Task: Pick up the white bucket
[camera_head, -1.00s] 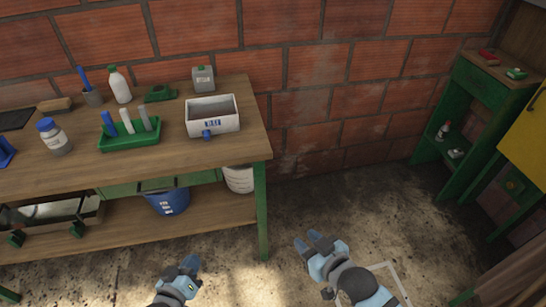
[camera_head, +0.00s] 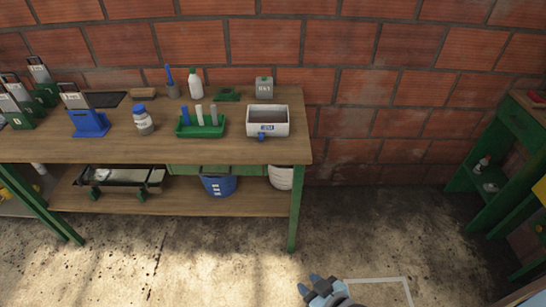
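The white bucket (camera_head: 281,177) stands on the lower shelf of the workbench (camera_head: 240,203), at its right end, partly hidden by the tabletop edge and the bench leg. A blue bucket (camera_head: 218,186) stands on the same shelf just left of it. My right gripper (camera_head: 312,284) is low in the picture, over the floor in front of the bench, well apart from the white bucket. Its two fingers stand a little apart with nothing seen between them. My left gripper is out of the picture.
The tabletop holds a white box (camera_head: 267,122), a green tray with tools (camera_head: 202,126), a white jar (camera_head: 143,122) and several bottles and holders. A green leg (camera_head: 295,207) stands at the bench's right end. The floor right of it is clear up to a green cabinet (camera_head: 505,150).

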